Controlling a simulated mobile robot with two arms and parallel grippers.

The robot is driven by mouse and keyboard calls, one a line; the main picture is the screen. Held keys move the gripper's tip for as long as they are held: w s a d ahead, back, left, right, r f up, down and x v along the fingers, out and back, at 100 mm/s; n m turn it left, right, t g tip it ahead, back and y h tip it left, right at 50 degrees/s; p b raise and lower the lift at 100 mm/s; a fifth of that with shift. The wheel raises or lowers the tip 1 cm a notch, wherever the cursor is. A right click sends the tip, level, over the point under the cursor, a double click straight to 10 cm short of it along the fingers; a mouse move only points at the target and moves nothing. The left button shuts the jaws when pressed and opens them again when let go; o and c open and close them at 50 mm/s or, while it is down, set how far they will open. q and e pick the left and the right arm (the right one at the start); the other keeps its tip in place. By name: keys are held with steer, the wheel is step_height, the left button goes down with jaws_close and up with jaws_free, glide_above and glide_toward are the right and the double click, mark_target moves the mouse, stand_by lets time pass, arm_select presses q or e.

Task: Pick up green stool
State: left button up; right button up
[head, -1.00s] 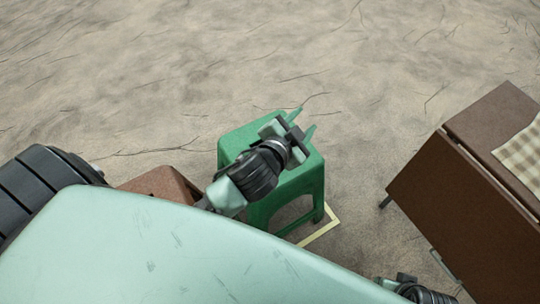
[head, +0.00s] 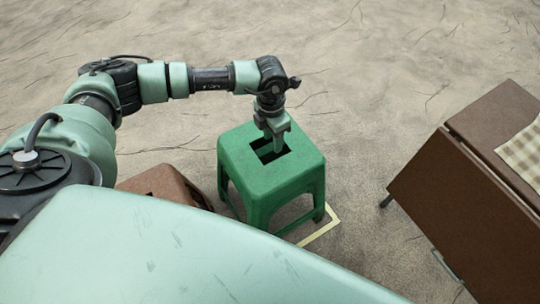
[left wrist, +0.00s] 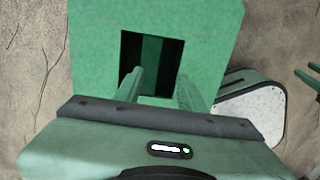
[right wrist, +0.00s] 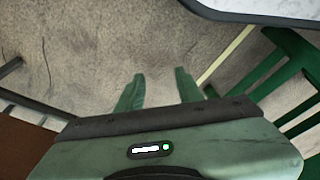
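The green stool (head: 290,177) stands upright on the ground in the middle of the head view, with a dark rectangular hole in its seat. It also fills the upper middle of the left wrist view (left wrist: 95,60). My left gripper (head: 276,142) points down over the hole. In the left wrist view its two fingers (left wrist: 158,88) are apart with nothing between them, overlapping the near part of the hole. I cannot tell whether the tips reach inside. My right gripper (right wrist: 160,82) is open and empty over bare ground, outside the head view.
A brown stool-like object (head: 165,184) stands left of the green stool. A brown table (head: 450,185) with a checked cloth (head: 522,155) stands at the right. A pale yellow line (head: 322,232) marks the ground beside the stool. Ground behind is clear. Green bars (right wrist: 285,85) show in the right wrist view.

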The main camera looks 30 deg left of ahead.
mark_target(270, 147)
arm_select(q)
steer(key=f, duration=0.2)
steer(key=a+f+b, duration=0.1)
steer(key=f, duration=0.4)
steer(key=shift+w+a, duration=0.15)
steer(key=shift+w, duration=0.2)
steer(key=shift+f, duration=0.4)
arm_select(e)
steer(key=r, duration=0.1)
steer(key=w+r, duration=0.1)
steer(key=r, duration=0.2)
steer(key=shift+w+r, duration=0.25)
arm_select(q)
jaws_close()
arm_select(e)
steer(key=shift+a, duration=0.1)
arm_select(q)
steer(key=shift+r, duration=0.1)
steer(key=shift+w, duration=0.15)
